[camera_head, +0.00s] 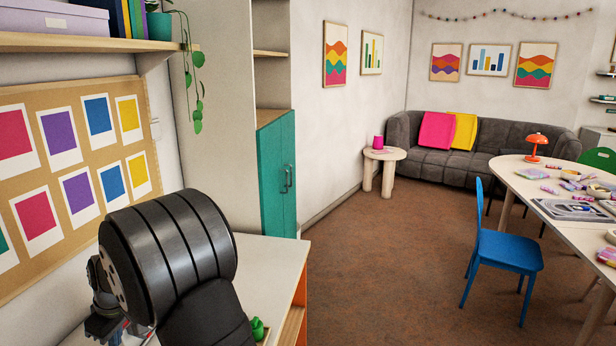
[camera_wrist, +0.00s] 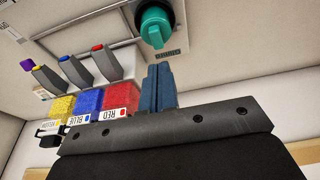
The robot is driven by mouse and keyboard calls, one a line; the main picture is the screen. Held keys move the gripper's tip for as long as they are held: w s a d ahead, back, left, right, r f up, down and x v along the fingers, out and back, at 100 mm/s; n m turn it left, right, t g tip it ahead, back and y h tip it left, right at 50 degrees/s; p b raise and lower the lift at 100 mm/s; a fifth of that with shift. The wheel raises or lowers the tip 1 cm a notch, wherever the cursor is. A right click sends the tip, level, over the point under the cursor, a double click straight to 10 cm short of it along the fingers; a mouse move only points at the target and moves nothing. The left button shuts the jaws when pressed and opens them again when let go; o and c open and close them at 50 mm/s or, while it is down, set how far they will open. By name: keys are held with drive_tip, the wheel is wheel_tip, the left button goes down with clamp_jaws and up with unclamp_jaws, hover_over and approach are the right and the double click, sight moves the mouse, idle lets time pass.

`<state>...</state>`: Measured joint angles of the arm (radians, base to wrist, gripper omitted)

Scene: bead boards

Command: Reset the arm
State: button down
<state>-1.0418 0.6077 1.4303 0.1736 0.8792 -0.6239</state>
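My gripper (camera_wrist: 159,72) shows in the wrist view as two blue-grey fingers standing side by side above a dark bar. The fingers are together, with no clear gap and nothing seen between them. The tips are just left of and below a teal knob (camera_wrist: 154,26) on a pale panel. In the head view my arm, with a large black ribbed part (camera_head: 170,258), fills the lower left.
Bins of red (camera_wrist: 120,97), blue (camera_wrist: 88,100) and yellow (camera_wrist: 61,107) beads stand left of my fingers, under levers (camera_wrist: 77,70) with coloured tips. A white counter (camera_head: 270,262) lies beside my arm. A blue chair (camera_head: 505,250) and open floor are farther right.

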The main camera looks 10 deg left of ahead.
drive_tip(key=c, duration=0.8)
unclamp_jaws()
drive_tip(key=o, duration=0.4)
drive_tip(key=shift+a+r, duration=0.1)
drive_tip(key=shift+r, duration=0.3)
drive_tip(key=o, duration=0.4)
wheel_tip(320, 180, up, 8)
drive_tip(key=h, duration=0.2)
drive_tip(key=shift+f+h, duration=0.25)
drive_tip(key=shift+h, duration=0.15)
wheel_tip(320, 180, down, 10)
drive_tip(key=shift+w+r, duration=0.15)
drive_tip(key=shift+r, duration=0.05)
drive_tip(key=shift+r, duration=0.1)
